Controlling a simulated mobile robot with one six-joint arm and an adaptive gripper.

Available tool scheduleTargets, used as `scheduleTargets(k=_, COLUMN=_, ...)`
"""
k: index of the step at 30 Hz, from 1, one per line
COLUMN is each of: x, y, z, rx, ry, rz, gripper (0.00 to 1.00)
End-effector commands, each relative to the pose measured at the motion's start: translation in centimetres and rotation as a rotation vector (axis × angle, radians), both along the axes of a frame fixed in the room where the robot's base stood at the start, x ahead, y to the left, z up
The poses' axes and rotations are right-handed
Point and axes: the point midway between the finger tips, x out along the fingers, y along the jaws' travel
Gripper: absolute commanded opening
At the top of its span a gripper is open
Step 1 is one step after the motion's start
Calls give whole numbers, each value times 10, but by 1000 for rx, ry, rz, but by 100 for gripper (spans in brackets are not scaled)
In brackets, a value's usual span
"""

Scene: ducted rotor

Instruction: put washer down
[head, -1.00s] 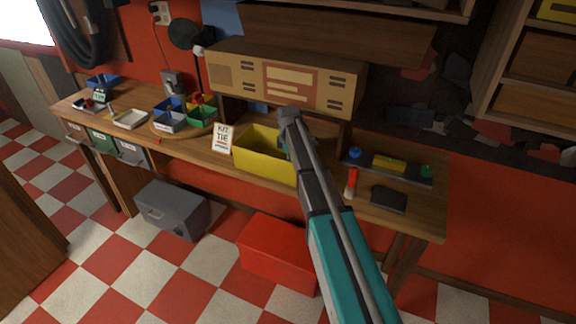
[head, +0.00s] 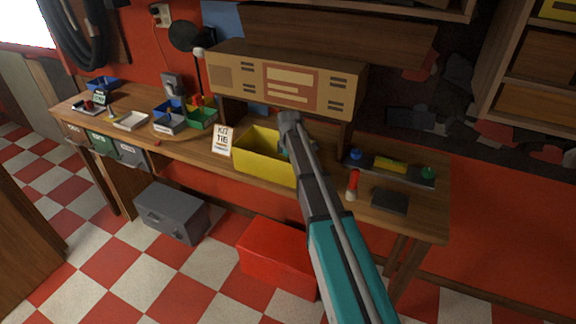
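No washer can be made out in the head view. My arm reaches up from the bottom right to the yellow bin (head: 262,160) on the workbench. My gripper (head: 286,147) is at the right part of the bin, mostly hidden behind my own wrist, so I cannot tell whether its fingers are open or hold anything. A white card reading "KIT TIE" (head: 222,140) stands just left of the bin.
A long cardboard box (head: 285,82) sits on a raised shelf above the bin. Small coloured bins (head: 202,117) and a white tray (head: 131,121) stand to the left. A red-topped marker (head: 352,184) and a dark pad (head: 389,200) are on the right.

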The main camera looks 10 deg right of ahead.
Motion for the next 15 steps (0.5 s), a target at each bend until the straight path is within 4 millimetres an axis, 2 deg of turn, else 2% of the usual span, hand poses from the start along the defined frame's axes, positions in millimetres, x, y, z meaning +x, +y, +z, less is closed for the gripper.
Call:
scheduleTargets(k=4, x=0, y=0, z=-1, rx=0, ry=0, rz=0, gripper=2)
scheduleTargets(k=5, x=0, y=0, z=-1, rx=0, ry=0, rz=0, gripper=60)
scheduleTargets(k=9, x=0, y=0, z=0, rx=0, ry=0, rz=0, gripper=86)
scheduleTargets(k=10, x=0, y=0, z=0, rx=0, ry=0, rz=-1, gripper=91)
scheduleTargets(k=15, x=0, y=-1, z=0, rx=0, ry=0, rz=-1, gripper=91)
